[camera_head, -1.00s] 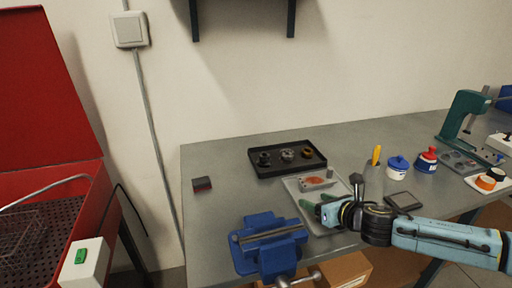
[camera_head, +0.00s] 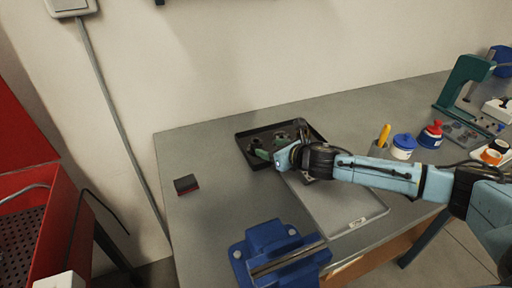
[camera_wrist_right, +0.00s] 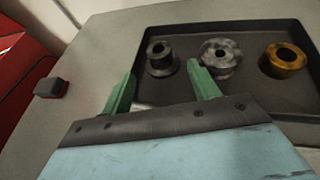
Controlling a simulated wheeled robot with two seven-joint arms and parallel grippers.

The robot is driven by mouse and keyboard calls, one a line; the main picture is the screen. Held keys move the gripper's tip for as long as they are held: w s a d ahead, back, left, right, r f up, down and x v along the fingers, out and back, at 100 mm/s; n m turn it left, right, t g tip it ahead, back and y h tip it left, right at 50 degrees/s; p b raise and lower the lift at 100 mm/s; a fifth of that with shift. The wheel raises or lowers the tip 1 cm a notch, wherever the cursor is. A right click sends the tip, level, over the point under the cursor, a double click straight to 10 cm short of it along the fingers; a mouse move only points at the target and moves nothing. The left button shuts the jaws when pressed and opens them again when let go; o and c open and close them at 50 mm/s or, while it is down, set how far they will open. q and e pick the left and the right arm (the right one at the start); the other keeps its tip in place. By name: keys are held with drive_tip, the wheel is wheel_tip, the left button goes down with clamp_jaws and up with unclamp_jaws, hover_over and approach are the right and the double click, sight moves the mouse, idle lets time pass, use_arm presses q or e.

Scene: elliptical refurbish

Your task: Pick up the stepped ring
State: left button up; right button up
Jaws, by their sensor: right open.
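A black tray (camera_wrist_right: 225,92) holds three round parts in a row. At left is a dark grey part with a narrower collar on a wider flange (camera_wrist_right: 161,62), which looks stepped. In the middle is a lighter grey ring (camera_wrist_right: 220,56), and at right a brass-coloured ring (camera_wrist_right: 284,60). My right gripper (camera_wrist_right: 161,72) is open with green fingers, and the dark stepped part shows between and beyond its fingertips. In the head view my right gripper (camera_head: 271,152) is over the tray's front and partly hides the parts. My left gripper is not in view.
A dark block with a red base (camera_head: 186,184) lies left of the tray. A blue vise (camera_head: 275,256) stands at the front edge. A flat grey tray (camera_head: 345,208) lies under my right arm. Blue-lidded (camera_head: 403,146) and red-topped (camera_head: 431,134) containers stand at right.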

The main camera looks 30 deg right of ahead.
sight(257, 141)
drive_tip(key=shift+w+a+f, duration=0.1)
drive_tip(key=shift+w, duration=0.35)
drive_tip(key=x, duration=0.4)
drive_tip(key=shift+w+r, duration=0.25)
drive_tip(key=shift+w+a+f+b, duration=0.1)
drive_tip(key=shift+w+f+b, duration=0.05)
drive_tip(key=shift+w+b, duration=0.15)
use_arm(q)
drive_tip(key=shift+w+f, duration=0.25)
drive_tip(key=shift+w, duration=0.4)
use_arm(e)
drive_tip(key=c, duration=1.2)
